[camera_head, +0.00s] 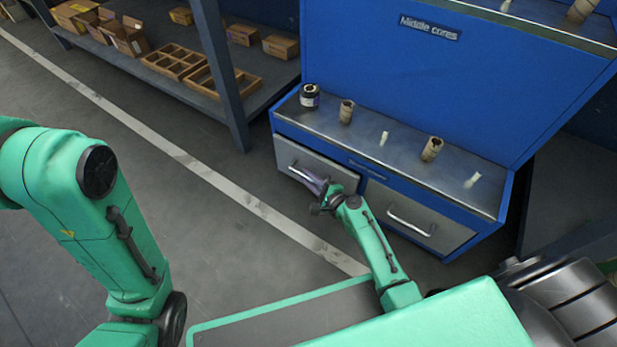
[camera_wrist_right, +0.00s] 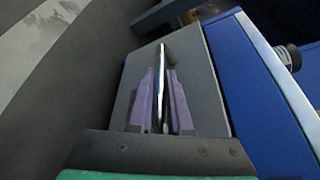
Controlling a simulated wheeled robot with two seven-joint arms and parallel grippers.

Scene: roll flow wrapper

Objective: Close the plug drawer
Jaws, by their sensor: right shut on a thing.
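Two grey drawers sit side by side in the low blue cabinet: a left drawer (camera_head: 289,153) and a right drawer (camera_head: 404,224). I cannot read which one is the plug drawer. My right gripper (camera_head: 314,183) is at the left drawer, its purple fingers shut on the bar handle (camera_head: 297,170). In the right wrist view the fingers (camera_wrist_right: 160,95) are on both sides of the shiny handle (camera_wrist_right: 161,65), before the grey drawer front (camera_wrist_right: 195,75). I cannot tell how far that drawer stands out. My left gripper is out of view.
The cabinet's metal top (camera_head: 400,150) carries a dark roll (camera_head: 309,95), brown cores (camera_head: 432,149) and small white pieces (camera_head: 384,138). A shelf rack with boxes (camera_head: 130,38) stands at the left. The floor before the cabinet is clear beside my arm.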

